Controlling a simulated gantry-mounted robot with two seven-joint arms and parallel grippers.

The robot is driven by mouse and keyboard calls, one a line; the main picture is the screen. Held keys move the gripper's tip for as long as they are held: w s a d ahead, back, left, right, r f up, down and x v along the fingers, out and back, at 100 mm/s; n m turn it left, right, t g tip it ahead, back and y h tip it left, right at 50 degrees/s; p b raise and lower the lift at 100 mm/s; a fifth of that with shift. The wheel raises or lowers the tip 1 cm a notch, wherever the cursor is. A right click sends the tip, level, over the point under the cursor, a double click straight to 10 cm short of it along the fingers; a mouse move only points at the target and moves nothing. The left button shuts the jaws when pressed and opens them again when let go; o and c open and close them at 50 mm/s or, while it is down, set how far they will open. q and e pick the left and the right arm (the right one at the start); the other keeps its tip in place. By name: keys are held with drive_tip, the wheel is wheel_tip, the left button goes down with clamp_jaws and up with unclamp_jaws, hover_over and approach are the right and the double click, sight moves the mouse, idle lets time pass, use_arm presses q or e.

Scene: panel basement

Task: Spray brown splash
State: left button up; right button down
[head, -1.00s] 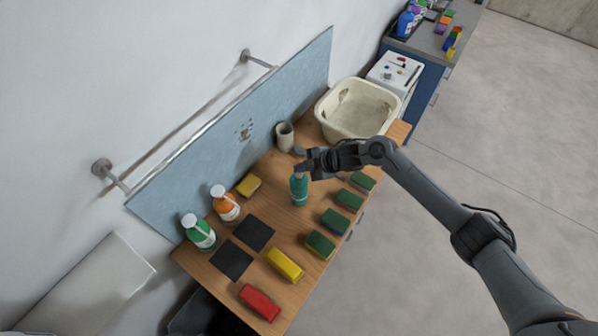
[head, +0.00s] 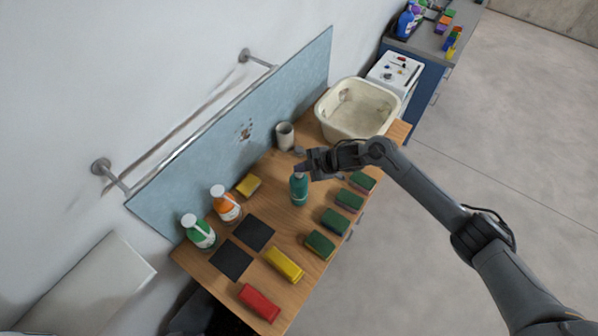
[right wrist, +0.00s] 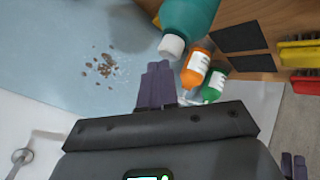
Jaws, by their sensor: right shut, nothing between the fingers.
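The brown splash (head: 244,129) is a cluster of brown specks on the blue panel against the wall; the right wrist view shows it left of the fingers (right wrist: 103,67). A teal bottle (head: 299,192) stands upright on the wooden table. Its white cap shows in the right wrist view (right wrist: 171,46). My right gripper (head: 302,168) is shut and empty, its fingertips close by the bottle's top. In the right wrist view the closed fingers (right wrist: 157,85) appear just beside the cap; contact cannot be told. My left gripper is not in view.
An orange bottle (head: 226,205) and a green bottle (head: 199,233) stand by the panel. Two black squares (head: 253,233), a yellow block (head: 284,265), a red block (head: 259,302) and several green sponges (head: 320,244) lie on the table. A cream basin (head: 327,103) and grey cup (head: 285,136) are farther back.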

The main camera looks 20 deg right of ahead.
sight(302, 174)
drive_tip(key=shift+f, duration=0.3)
drive_tip(key=shift+s+r+p, duration=0.1)
drive_tip(key=shift+r+p, duration=0.25)
drive_tip(key=shift+r, duration=0.05)
idle(0.5)
drive_tip(key=shift+r+p, duration=0.75)
drive_tip(key=shift+r, duration=0.1)
wheel_tip(302, 174, up, 4)
drive_tip(key=p, duration=0.4)
drive_tip(key=shift+r, duration=0.2)
